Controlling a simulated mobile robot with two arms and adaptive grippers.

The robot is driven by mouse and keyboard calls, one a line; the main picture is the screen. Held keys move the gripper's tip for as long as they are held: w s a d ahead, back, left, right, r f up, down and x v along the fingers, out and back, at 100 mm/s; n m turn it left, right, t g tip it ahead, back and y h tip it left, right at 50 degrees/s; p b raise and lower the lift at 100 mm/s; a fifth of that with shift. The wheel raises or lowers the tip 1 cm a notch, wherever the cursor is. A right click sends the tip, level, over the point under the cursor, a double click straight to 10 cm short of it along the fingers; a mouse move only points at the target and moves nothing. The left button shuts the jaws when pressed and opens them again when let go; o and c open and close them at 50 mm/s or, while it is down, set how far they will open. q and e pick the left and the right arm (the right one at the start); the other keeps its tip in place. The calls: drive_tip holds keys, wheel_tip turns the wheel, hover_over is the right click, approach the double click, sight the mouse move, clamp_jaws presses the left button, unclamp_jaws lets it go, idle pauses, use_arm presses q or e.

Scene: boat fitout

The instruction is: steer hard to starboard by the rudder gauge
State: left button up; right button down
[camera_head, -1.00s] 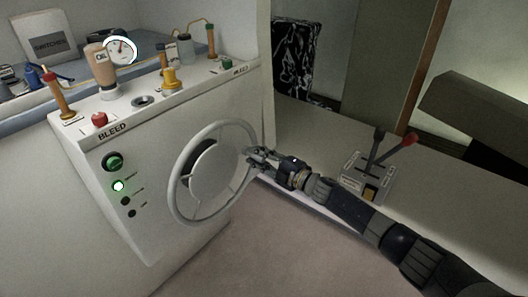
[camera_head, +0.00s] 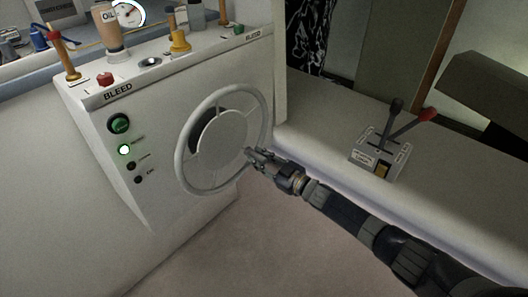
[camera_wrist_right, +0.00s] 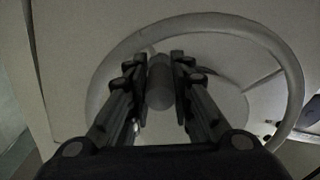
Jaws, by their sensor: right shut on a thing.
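The grey steering wheel (camera_head: 225,134) is mounted on the sloping front of the white console. My right gripper (camera_head: 250,154) is at the lower right of the wheel. In the right wrist view, the fingers of the gripper (camera_wrist_right: 160,75) are closed around a grey rounded knob (camera_wrist_right: 160,88) on the wheel, with the wheel rim (camera_wrist_right: 190,20) arching behind. A round white dial gauge (camera_head: 128,14) stands at the back of the console, cut by the top edge of the head view. Its reading is too small to tell. My left gripper is out of view.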

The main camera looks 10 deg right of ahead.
drive_tip(key=shift+s+a+f+m, duration=0.75)
drive_tip(key=shift+f+m, duration=0.15)
drive_tip(key=shift+m, duration=0.2)
drive_tip(key=c, duration=1.4)
unclamp_jaws()
drive_tip(key=shift+r, duration=0.15)
drive_tip(key=v, duration=1.2)
